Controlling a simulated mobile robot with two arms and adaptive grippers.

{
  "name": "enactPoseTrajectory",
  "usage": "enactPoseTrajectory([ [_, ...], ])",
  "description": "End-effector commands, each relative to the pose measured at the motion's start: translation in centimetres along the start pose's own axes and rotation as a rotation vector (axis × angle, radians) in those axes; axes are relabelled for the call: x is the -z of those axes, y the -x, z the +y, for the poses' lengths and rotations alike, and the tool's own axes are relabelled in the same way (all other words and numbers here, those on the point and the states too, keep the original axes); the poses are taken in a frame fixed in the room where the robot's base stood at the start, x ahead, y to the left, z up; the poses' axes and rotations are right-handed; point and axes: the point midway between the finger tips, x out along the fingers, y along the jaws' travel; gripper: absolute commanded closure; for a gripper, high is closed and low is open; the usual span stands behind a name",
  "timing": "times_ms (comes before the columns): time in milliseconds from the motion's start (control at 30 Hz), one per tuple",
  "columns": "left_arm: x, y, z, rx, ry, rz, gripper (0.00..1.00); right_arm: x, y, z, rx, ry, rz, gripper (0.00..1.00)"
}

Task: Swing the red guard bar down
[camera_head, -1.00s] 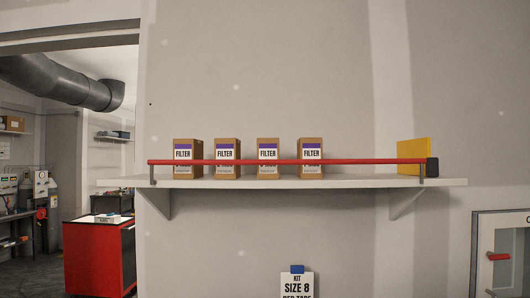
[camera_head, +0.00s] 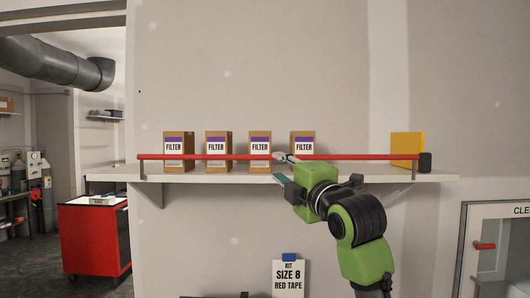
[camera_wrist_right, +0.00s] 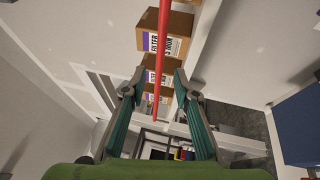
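The red guard bar (camera_head: 205,157) runs level along the front of the white shelf (camera_head: 235,176), across several filter boxes (camera_head: 174,142). A black block (camera_head: 425,162) is at its right end. My left gripper is not in view.
A yellow block (camera_head: 407,143) stands at the shelf's right end. A kit sign reading "SIZE 8 RED TAPE" (camera_head: 289,278) is below the shelf. A glazed cabinet (camera_head: 495,250) is at the lower right. A red cart (camera_head: 90,240) stands through the opening on the left.

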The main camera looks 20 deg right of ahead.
Motion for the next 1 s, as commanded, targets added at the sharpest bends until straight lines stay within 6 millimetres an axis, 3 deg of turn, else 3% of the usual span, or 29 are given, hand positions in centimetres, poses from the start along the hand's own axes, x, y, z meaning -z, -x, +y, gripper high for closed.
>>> enactPoseTrajectory([
  [33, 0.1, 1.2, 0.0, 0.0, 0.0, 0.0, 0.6, 0.0, -1.3, 0.5, 0.005, -0.004, 0.001, 0.72],
  [200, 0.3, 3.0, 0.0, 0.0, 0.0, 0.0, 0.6, 0.1, -4.7, 0.5, 0.004, -0.004, 0.002, 0.72],
  [500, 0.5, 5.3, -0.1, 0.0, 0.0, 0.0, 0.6, 0.0, -9.0, 0.2, 0.003, -0.003, 0.0, 0.72],
  [1000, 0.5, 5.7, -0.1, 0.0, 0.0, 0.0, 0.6, 0.0, -10.1, -0.1, 0.0, -0.001, 0.0, 0.75],
])
